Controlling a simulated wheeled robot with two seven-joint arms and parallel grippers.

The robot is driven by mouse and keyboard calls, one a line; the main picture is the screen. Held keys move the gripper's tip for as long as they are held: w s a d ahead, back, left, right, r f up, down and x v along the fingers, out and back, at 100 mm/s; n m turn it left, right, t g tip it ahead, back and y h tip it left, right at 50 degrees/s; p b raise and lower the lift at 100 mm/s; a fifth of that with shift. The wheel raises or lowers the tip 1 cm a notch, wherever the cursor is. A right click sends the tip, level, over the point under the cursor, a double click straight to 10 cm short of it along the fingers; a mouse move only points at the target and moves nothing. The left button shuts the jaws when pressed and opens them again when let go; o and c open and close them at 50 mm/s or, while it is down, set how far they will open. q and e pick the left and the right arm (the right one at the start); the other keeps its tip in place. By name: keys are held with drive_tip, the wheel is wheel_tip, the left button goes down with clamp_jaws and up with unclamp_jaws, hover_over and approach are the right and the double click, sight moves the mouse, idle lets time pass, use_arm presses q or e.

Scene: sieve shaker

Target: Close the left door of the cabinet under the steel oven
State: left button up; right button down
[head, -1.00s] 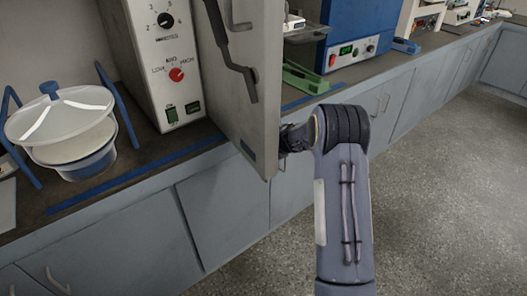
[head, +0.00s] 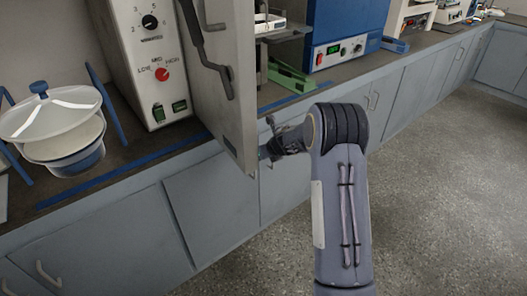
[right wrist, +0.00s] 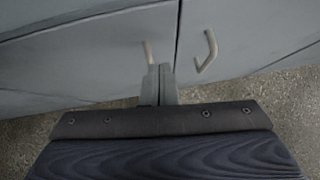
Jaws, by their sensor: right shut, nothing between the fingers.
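The steel oven (head: 140,50) stands on the counter in the head view, its own door (head: 215,75) swung open. Below the counter are grey cabinet doors, one (head: 212,205) below the oven and another (head: 100,240) farther left. A dark seam runs between them; I cannot tell whether either is slightly ajar. My right gripper (head: 268,150) is just right of the oven door's lower edge, partly hidden by it. In the right wrist view its shut, empty fingers (right wrist: 158,84) are near two door handles, left (right wrist: 148,52) and right (right wrist: 208,50); contact is unclear. My left gripper is out of view.
A white-lidded pot (head: 60,125) stands on the counter at left. A blue oven (head: 345,20) and a green stand (head: 290,78) are farther right on the counter. The open oven door overhangs the counter edge beside my right arm. The speckled floor (head: 440,170) is clear at right.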

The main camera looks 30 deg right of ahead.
drive_tip(key=p+v, duration=0.1)
drive_tip(key=v, duration=0.7)
drive_tip(key=shift+s+d+r, duration=0.2)
drive_tip(key=shift+d+r, duration=0.05)
drive_tip(key=shift+r, duration=0.1)
drive_tip(key=s+d+r+m+t+h, duration=0.1)
drive_tip(key=s+r+m+t+h, duration=0.3)
drive_tip(key=r+m, duration=0.8)
drive_tip(key=s+a+r+m+g, duration=0.1)
drive_tip(key=s+a+m+g, duration=0.15)
drive_tip(key=s+m, duration=0.8)
drive_tip(key=s+a+f+m+g+y, duration=0.2)
drive_tip(key=s+a+m+y, duration=0.2)
drive_tip(key=s+a+m, duration=0.5)
drive_tip(key=s+a+f+m+g+y, duration=0.25)
drive_tip(key=s+a+m, duration=0.35)
drive_tip(key=s+a, duration=0.4)
wheel_tip(320, 180, up, 14)
drive_tip(key=s+p, duration=0.1)
drive_tip(key=p, duration=1.3)
drive_tip(key=shift+s+r+m+y+p, duration=0.2)
drive_tip(key=shift+s+m+y+p, duration=0.15)
drive_tip(key=shift+s+y+p, duration=0.1)
